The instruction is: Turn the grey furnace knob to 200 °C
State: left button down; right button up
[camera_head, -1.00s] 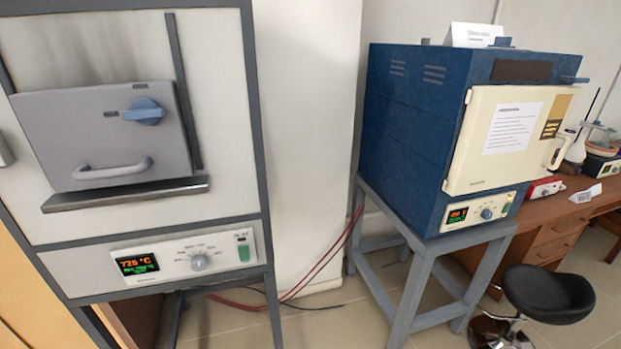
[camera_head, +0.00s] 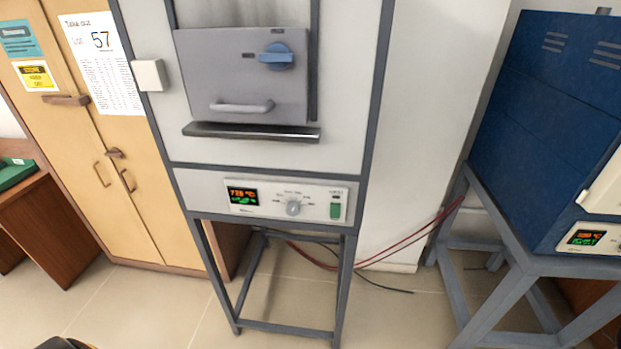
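The grey furnace (camera_head: 345,150) stands on a grey metal frame in the middle of the head view, with its door shut. Its control panel (camera_head: 262,205) is below the door. The round grey knob (camera_head: 293,208) sits in the panel's middle, with a scale of small marks around it that I cannot read. An orange and green display (camera_head: 243,196) is left of the knob; its upper line looks like 726 °C or similar. A green switch (camera_head: 336,210) is to the right.
A blue furnace (camera_head: 545,110) on its own grey stand (camera_head: 505,270) is at the right. A yellow cabinet (camera_head: 120,190) with posted papers stands at the left, beside a brown desk (camera_head: 45,225). Red cables (camera_head: 410,243) hang behind. The tiled floor in front looks clear.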

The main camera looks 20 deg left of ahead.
aim_at(293, 208)
jog(key=j+u, duration=0.1)
jog(key=u, duration=0.3)
jog(key=k+j+u, duration=0.1)
jog(key=u, duration=0.3)
jog(key=j+u, duration=0.15)
jog(key=u, duration=0.25)
jog(key=j+u, duration=0.1)
jog(key=u, duration=0.3)
jog(key=j, duration=0.15)
